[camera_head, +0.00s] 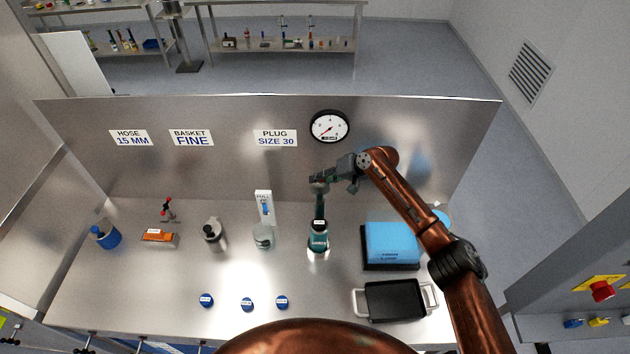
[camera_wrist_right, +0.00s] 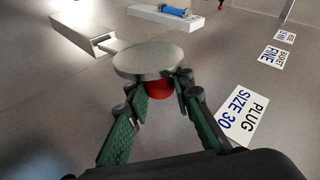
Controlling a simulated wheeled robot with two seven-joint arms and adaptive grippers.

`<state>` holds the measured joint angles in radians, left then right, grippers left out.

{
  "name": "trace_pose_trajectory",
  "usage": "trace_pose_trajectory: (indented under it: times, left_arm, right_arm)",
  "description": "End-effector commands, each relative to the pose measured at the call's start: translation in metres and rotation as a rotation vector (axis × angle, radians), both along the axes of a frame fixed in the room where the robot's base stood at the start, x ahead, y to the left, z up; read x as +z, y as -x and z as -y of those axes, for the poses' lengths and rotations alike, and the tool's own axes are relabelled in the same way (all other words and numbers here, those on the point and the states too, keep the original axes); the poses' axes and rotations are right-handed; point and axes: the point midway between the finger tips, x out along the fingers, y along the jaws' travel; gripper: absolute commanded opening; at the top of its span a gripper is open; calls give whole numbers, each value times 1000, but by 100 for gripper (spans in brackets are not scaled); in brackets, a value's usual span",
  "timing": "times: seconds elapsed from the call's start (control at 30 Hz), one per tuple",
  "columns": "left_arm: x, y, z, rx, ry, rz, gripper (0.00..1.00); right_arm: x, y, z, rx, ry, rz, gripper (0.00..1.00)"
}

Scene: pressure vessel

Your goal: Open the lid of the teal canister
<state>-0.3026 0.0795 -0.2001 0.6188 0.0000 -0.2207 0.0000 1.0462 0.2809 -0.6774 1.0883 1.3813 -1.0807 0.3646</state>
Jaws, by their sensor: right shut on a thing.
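The teal canister (camera_head: 318,241) stands upright on the steel worktop, right of the middle. A small white label shows at its top. In the right wrist view my gripper (camera_wrist_right: 158,88) is shut on a small red piece (camera_wrist_right: 159,90) beneath a pale grey disc (camera_wrist_right: 148,61). I cannot tell from these views whether this disc is touching the canister. My left gripper is not in view.
A glass jar (camera_head: 263,238) and a grey bottle (camera_head: 213,232) stand left of the canister. A blue block (camera_head: 391,241) and a black tray (camera_head: 395,300) sit to the right. Small blue discs (camera_head: 247,304) lie in front. A steel panel (camera_head: 230,165) rises behind.

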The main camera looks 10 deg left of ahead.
Motion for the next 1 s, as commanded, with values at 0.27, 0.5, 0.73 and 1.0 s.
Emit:
trace_pose_trajectory:
  times: [0.27, 0.5, 0.73, 1.0]
  left_arm:
    - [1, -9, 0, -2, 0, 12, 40]
    - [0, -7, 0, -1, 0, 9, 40]
    - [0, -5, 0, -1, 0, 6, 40]
    - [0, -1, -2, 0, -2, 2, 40]
  right_arm:
    - [-1, 0, 0, -1, 1, -1, 0]
    - [-2, 0, 0, 0, 1, -1, 35]
    - [-1, 0, 0, 0, 1, -1, 40]
    - [7, 1, 9, -1, 0, -1, 40]
